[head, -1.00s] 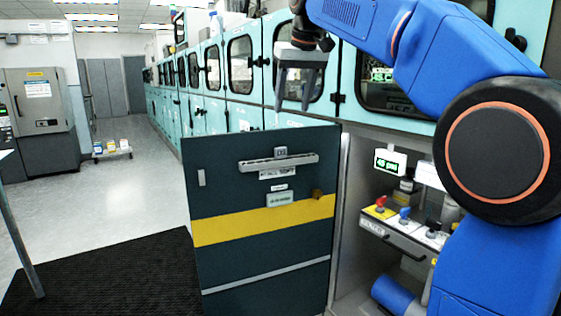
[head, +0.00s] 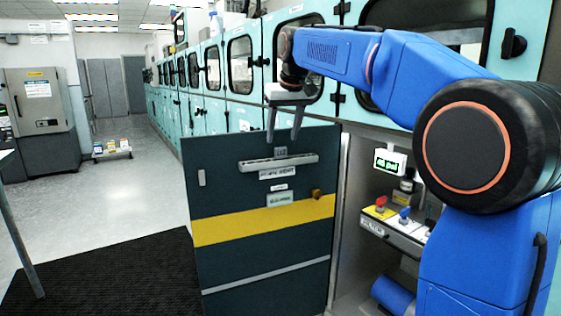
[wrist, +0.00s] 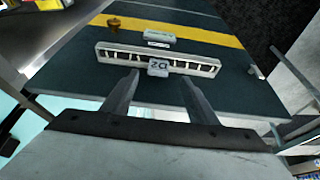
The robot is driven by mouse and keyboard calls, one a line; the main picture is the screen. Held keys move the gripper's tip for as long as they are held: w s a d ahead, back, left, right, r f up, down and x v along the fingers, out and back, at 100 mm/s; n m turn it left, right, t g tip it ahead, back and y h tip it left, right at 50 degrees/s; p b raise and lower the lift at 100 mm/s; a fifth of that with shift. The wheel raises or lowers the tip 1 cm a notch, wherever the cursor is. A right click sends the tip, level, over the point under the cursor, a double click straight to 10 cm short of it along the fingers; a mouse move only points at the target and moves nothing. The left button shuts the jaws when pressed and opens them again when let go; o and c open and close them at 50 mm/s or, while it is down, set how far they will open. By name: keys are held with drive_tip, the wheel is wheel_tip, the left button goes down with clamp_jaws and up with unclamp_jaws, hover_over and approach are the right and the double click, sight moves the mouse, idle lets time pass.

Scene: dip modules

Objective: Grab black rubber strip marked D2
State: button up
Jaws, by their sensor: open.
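A tag reading D2 (wrist: 158,67) shows upside down in the wrist view. It sits at the middle of a light grey bar (wrist: 112,54) with dark gaps along it. The bar (head: 255,166) is mounted across the upper part of a dark teal door in the head view. I cannot tell whether the dark part in the gaps is rubber. My gripper (head: 283,140) is open and empty, just above the bar. In the wrist view its two fingers (wrist: 160,77) point at the bar, one either side of the tag, with no clear contact.
The dark door (head: 235,275) with a yellow band stands swung out from the cabinet. A brass knob (head: 317,194) and a small label plate (head: 280,199) lie below the bar. The open cabinet at right holds a shelf with red and blue knobs (head: 381,203).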

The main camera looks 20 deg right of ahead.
sight(281, 148)
drive_tip(key=shift+x, duration=2.85)
drive_tip(key=shift+d, duration=0.2)
drive_tip(key=c, duration=1.2)
drive_tip(key=shift+o, duration=0.2)
drive_tip(key=shift+r, duration=0.1)
